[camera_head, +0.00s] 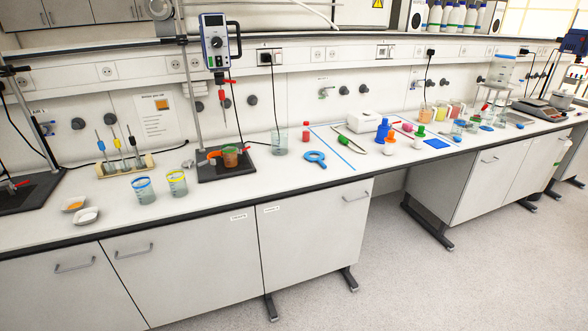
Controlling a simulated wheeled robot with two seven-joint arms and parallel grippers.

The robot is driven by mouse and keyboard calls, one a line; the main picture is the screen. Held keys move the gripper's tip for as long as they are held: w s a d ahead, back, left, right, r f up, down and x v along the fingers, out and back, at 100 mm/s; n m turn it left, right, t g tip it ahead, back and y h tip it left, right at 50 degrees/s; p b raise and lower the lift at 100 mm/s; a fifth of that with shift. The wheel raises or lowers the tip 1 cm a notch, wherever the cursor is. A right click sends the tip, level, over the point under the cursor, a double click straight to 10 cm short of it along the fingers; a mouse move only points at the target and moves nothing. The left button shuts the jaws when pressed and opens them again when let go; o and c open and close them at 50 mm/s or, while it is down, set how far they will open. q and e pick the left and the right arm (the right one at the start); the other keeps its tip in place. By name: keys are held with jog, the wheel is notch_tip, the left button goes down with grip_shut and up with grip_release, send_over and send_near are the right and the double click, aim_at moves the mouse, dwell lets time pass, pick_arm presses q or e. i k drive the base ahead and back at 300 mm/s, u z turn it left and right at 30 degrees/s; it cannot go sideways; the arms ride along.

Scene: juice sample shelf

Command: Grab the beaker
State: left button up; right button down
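Several beakers stand upright on the long white lab bench (250,185). A clear beaker with a blue rim (144,191) and one with a yellow rim (177,184) are side by side near the front left edge. A taller clear glass beaker (279,144) stands farther back, right of the stirrer stand. A small vessel with orange-brown contents (230,157) is held in a clamp over the dark stand base (225,172). Which beaker is meant cannot be told. Neither of my grippers is in view.
Two small dishes (85,215) and a pipette rack (124,166) are at the left. A blue-headed overhead stirrer (215,42) rises on its stand. A red-capped bottle (306,132), blue ring tool (315,157) and blue bottles (383,132) are to the right. Floor (430,285) in front is clear.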

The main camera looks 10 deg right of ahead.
aim_at(230, 155)
jog(key=u, duration=0.25)
jog(key=k, duration=0.15)
jog(key=z, duration=1.55)
jog(key=i, duration=1.85)
jog(key=u, duration=0.8)
jog(key=i, duration=0.65)
jog(key=u, duration=0.5)
